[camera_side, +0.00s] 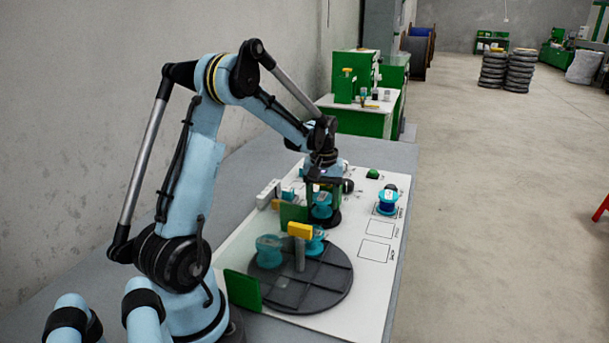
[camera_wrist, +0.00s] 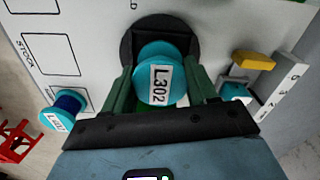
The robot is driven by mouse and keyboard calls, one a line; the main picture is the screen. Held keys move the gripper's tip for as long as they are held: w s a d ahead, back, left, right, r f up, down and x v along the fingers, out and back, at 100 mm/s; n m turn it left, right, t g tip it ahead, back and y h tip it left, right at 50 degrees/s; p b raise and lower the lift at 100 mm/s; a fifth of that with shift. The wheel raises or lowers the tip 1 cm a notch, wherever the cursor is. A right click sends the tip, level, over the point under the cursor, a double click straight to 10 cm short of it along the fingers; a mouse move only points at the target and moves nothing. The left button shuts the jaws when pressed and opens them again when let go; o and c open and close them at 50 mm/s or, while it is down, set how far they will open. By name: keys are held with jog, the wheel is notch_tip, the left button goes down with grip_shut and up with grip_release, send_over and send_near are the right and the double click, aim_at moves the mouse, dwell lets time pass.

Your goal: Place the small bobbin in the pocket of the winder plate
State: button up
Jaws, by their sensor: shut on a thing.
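My gripper (camera_wrist: 160,90) has its green fingers shut on a teal bobbin (camera_wrist: 158,72) labelled L302, also visible in the side view (camera_side: 321,206). The bobbin appears upright, over a small round black base (camera_wrist: 132,48), which also shows in the side view (camera_side: 334,218). Whether it touches the base is unclear; the bobbin hides the base's middle. A large round dark plate (camera_side: 325,288) with raised dividers stands nearer the side camera. It carries two teal bobbins, one at left (camera_side: 268,249) and one (camera_side: 316,241) partly behind a yellow-topped post. I cannot tell which is the winder plate.
A bobbin wound with blue (camera_side: 388,200) stands on a marked square of the white board, beside empty outlined squares (camera_side: 376,252). White blocks (camera_side: 268,193) lie behind.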

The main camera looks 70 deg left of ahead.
aim_at(323, 196)
jog(key=shift+f, duration=0.3)
jog(key=o, duration=1)
jog(key=shift+o, duration=0.2)
jog(key=shift+r, duration=0.15)
notch_tip(323, 196, up, 12)
jog(key=s+d+m+t, duration=0.2)
jog(key=d+m, duration=0.2)
jog(key=d, duration=0.4)
jog(key=s+d+f+m+t, duration=0.1)
jog(key=d+m, duration=0.3)
jog(key=d, duration=0.4)
jog(key=s+d+m+t, duration=0.3)
jog(key=d+m+t, duration=0.1)
jog(key=d, duration=0.5)
jog(key=shift+s+f, duration=0.35)
jog(key=shift+s, duration=0.05)
